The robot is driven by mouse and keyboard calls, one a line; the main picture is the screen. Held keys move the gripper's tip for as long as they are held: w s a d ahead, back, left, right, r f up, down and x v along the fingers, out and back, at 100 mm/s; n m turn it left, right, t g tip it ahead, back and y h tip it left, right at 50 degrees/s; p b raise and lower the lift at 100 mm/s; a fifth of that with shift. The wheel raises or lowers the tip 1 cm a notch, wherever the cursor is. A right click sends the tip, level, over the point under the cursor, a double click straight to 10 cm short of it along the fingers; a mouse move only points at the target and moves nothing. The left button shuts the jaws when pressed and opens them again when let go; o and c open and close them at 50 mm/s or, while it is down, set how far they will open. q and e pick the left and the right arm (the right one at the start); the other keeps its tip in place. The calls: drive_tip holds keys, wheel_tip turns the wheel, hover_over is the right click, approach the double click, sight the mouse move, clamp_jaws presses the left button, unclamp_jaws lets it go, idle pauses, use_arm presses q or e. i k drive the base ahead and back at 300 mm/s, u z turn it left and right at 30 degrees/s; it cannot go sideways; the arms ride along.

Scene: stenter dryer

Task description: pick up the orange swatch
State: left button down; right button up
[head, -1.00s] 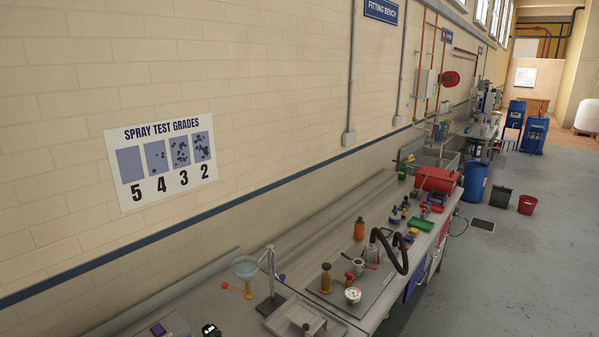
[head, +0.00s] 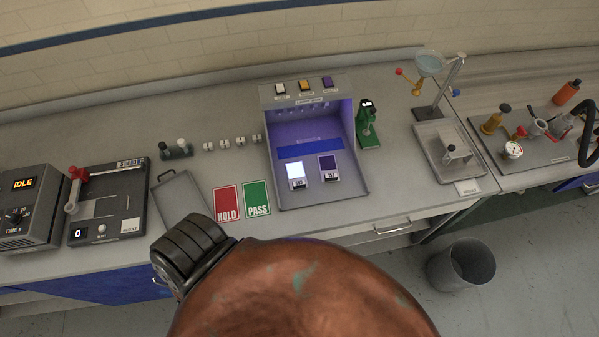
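I see no piece that I can surely call the orange swatch. A light box (head: 360,193) lit violet inside stands on the bench. On its floor lie a bright white piece (head: 296,171) and a dark purple piece (head: 328,165), each with a small label. Along its top edge are a white, an orange-yellow (head: 304,85) and a purple small square; I cannot tell whether these are buttons or swatches. Neither of my gripper's fingertips shows. A large copper-coloured form close to the camera hides the bottom middle.
A red HOLD card (head: 227,203) and a green PASS card (head: 257,199) lie left of the box, near an empty grey tray (head: 170,186). A tester (head: 122,197) and an IDLE unit (head: 25,210) stand further left. A green device (head: 367,128) and spray stand (head: 441,92) are right.

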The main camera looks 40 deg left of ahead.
sight(297, 178)
drive_tip(key=u, duration=1.9)
drive_tip(key=k, duration=1.3)
drive_tip(key=u, duration=0.35)
drive_tip(key=i, duration=0.85)
drive_tip(key=z, duration=0.1)
